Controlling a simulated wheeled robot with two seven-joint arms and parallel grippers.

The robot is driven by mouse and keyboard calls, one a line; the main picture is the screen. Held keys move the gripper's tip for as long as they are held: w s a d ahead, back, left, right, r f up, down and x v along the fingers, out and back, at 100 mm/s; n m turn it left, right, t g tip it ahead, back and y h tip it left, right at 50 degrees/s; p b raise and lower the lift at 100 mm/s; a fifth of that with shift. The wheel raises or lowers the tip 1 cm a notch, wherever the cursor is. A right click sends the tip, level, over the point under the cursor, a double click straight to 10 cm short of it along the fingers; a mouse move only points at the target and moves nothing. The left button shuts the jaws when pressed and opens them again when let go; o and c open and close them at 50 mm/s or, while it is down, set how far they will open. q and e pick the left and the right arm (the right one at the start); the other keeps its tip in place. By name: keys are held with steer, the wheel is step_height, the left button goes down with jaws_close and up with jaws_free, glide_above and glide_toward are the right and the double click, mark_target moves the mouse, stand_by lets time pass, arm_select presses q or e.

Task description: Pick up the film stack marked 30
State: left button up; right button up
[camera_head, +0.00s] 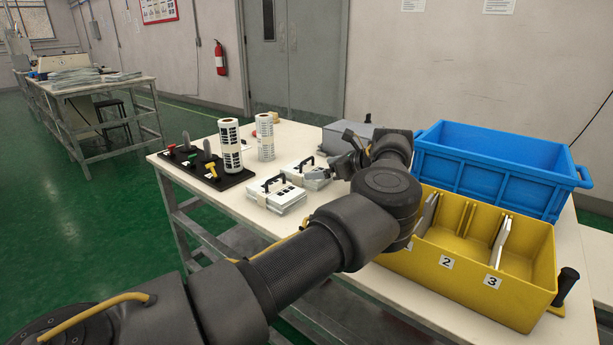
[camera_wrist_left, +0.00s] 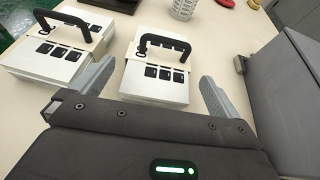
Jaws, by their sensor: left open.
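Two white film stacks with black handles and dark printed squares lie on the table. One film stack (camera_head: 277,195) is nearer the front edge and also shows at left in the left wrist view (camera_wrist_left: 40,68). The other film stack (camera_head: 297,172) is behind it, partly hidden by my gripper; it shows in the middle of the left wrist view (camera_wrist_left: 155,88). I cannot read a 30 on either. My left gripper (camera_head: 328,168) is open and empty; in the left wrist view its fingers (camera_wrist_left: 158,72) point toward the middle stack, one on each side. My right gripper is not in view.
A yellow divided bin (camera_head: 400,262) with numbered slots and a blue crate (camera_head: 490,180) fill the right of the table. A grey box (camera_head: 340,132) stands behind my gripper. White rolls (camera_head: 231,147) and a black tool board (camera_head: 215,176) are at left.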

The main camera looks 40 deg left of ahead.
mark_target(308, 170)
arm_select(q)
steer(key=x, duration=0.5)
steer(key=shift+d+f+b, duration=0.1)
steer(key=shift+b, duration=0.3)
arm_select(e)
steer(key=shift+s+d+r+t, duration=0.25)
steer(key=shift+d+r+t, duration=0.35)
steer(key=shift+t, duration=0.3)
arm_select(q)
steer(key=c, duration=0.9)
